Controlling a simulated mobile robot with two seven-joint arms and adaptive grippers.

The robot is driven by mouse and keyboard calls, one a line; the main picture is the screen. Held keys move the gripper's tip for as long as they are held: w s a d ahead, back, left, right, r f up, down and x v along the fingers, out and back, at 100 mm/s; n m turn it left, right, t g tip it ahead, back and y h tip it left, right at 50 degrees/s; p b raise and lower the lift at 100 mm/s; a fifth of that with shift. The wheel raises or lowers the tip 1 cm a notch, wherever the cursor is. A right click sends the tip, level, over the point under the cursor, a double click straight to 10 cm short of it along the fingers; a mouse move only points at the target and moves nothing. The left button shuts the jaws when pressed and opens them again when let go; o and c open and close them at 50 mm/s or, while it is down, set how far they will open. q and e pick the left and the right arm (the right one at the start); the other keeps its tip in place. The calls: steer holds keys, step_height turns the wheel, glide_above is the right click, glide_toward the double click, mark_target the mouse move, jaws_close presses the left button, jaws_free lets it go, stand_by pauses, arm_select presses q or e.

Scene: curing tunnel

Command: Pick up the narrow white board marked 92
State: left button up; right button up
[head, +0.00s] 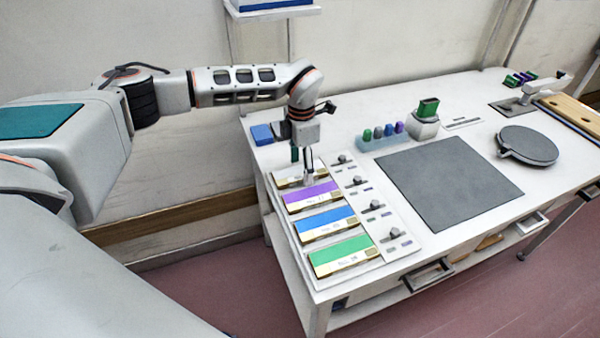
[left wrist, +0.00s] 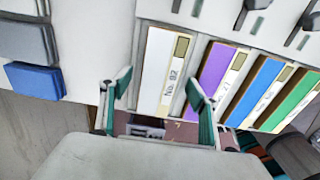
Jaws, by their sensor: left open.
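The narrow white board marked 92 (left wrist: 161,67) lies flat in a row with purple, blue and green boards. In the left wrist view its label "No. 92" reads clearly. In the head view the white board (head: 290,179) is at the far end of the row, partly hidden by my left gripper. My right gripper is not in view.
The purple (head: 312,195), blue (head: 325,222) and green (head: 342,253) boards lie close beside it on a white rack. Small grey knobs (head: 356,180) line the rack's right side. A blue block (head: 262,135) stands behind. A dark mat (head: 450,183) lies right.

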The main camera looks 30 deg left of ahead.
arm_select(q)
steer(key=shift+f, duration=0.45)
steer(key=c, duration=1.2)
steer(key=shift+r, duration=0.1)
